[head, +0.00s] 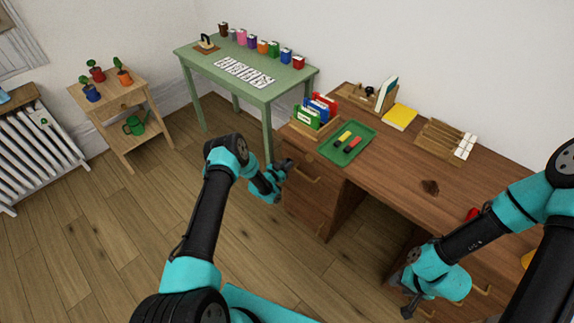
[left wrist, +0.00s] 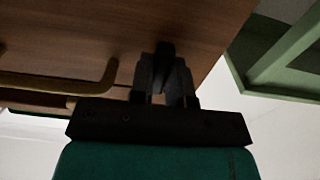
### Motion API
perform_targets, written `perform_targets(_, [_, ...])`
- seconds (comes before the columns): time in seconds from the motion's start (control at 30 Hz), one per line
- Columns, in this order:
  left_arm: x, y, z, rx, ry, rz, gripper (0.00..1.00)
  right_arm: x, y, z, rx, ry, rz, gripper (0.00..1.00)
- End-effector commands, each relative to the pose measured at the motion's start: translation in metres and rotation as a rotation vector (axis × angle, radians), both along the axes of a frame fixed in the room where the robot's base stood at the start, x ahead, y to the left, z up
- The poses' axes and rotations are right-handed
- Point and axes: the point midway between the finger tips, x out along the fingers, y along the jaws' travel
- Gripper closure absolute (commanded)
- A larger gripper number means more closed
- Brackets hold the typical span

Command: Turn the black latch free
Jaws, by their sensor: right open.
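The black latch (left wrist: 164,47) shows in the left wrist view as a small dark piece against the wooden drawer front. My left gripper (left wrist: 165,72) is shut on it, one finger on each side. In the head view my left gripper (head: 286,167) is at the upper drawer front of the brown desk (head: 385,165), at its left end; I cannot make out the latch there. My right gripper (head: 408,300) is open and empty, low in front of the desk's right drawers.
A brass drawer handle (left wrist: 75,82) is close beside the left gripper. On the desk are a green tray (head: 345,157), a file holder (head: 315,128) and a yellow book (head: 399,117). A green table (head: 215,68) stands behind.

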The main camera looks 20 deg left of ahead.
Motion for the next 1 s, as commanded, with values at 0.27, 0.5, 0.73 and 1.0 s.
perform_targets(0.27, [0.000, 0.000, 0.000, 0.000, 0.000, 0.000, 0.57, 0.000, 0.000, 0.000, 0.000, 0.000, 0.000, 0.57])
perform_targets(0.5, [0.000, 0.000, 0.000, 0.000, 0.000, 0.000, 0.57, 0.000, 0.000, 0.000, 0.000, 0.000, 0.000, 0.57])
perform_targets(0.73, [-0.013, 0.006, -0.001, 0.000, 0.001, 0.002, 0.57, 0.000, 0.000, 0.000, 0.000, 0.000, 0.000, 0.57])
perform_targets(1.0, [-0.054, 0.022, 0.000, -0.002, 0.003, 0.003, 0.57, 0.000, 0.000, 0.000, 0.000, 0.000, 0.000, 0.57])
